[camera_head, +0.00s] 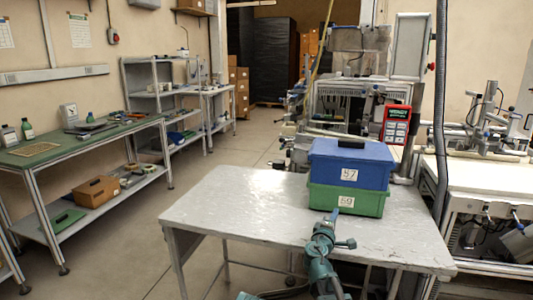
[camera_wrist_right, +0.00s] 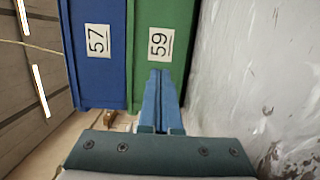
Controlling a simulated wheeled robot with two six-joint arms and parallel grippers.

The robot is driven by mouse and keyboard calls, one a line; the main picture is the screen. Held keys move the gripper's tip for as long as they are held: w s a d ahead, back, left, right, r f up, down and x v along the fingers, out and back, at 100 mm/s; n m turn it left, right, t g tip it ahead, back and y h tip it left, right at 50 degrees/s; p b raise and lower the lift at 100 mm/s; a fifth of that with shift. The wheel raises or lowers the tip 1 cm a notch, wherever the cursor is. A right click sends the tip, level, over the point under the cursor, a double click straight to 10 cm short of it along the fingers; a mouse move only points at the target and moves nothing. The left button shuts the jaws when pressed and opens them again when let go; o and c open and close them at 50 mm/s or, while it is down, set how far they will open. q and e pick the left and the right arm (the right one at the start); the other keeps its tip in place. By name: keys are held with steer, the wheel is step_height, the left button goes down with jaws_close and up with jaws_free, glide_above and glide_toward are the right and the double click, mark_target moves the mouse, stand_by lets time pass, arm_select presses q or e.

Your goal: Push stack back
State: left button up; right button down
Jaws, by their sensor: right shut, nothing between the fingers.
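A blue box (camera_head: 350,165) with a label reading 57 sits on top of a green box (camera_head: 345,199) labelled 59. The stack stands upright on the grey table (camera_head: 240,210). My right gripper (camera_head: 333,214) is shut and empty, pointing at the front of the green box. In the right wrist view, the shut fingertips (camera_wrist_right: 160,73) lie at the green box (camera_wrist_right: 166,25), near its 59 label, with the blue box (camera_wrist_right: 95,60) beside it in that rotated picture. I cannot tell whether they touch the green face. My left gripper is out of view.
The table top is bare to the left and right of the stack. A machine with a red-framed panel (camera_head: 396,125) stands behind the table. A workbench (camera_head: 85,140) and shelves stand at the left wall. A dark cable (camera_head: 441,110) hangs at the right.

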mark_target(341, 201)
steer(key=shift+w, duration=0.1)
steer(key=shift+x, duration=4.45)
steer(key=shift+v, duration=3.75)
